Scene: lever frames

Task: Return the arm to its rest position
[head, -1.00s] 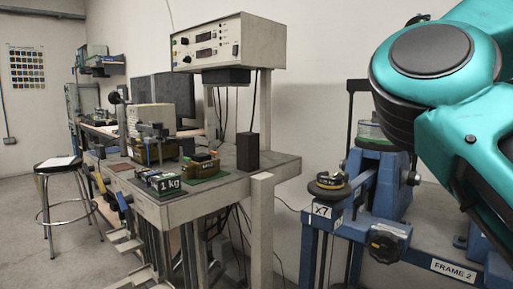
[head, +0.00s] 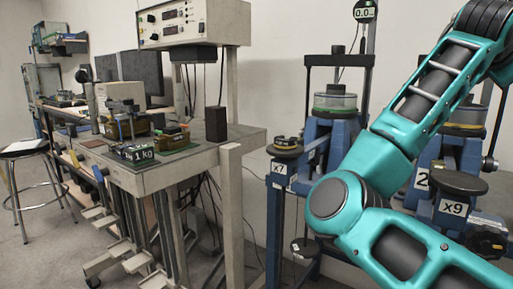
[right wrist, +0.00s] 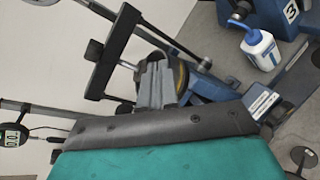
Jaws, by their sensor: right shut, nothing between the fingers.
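My teal right arm (head: 395,135) fills the right side of the head view. It is bent, with a rounded joint (head: 328,199) low in the picture and a link running off the bottom right corner. Neither gripper shows in the head view, and my left arm is out of view.
Blue lever frames (head: 320,140) stand behind my arm, with x7 (head: 279,168) and x9 (head: 453,207) labels. A bench (head: 170,173) with weights and a meter box (head: 195,22) stands left. A stool (head: 25,146) is far left. The wrist view shows a white bottle (right wrist: 262,48).

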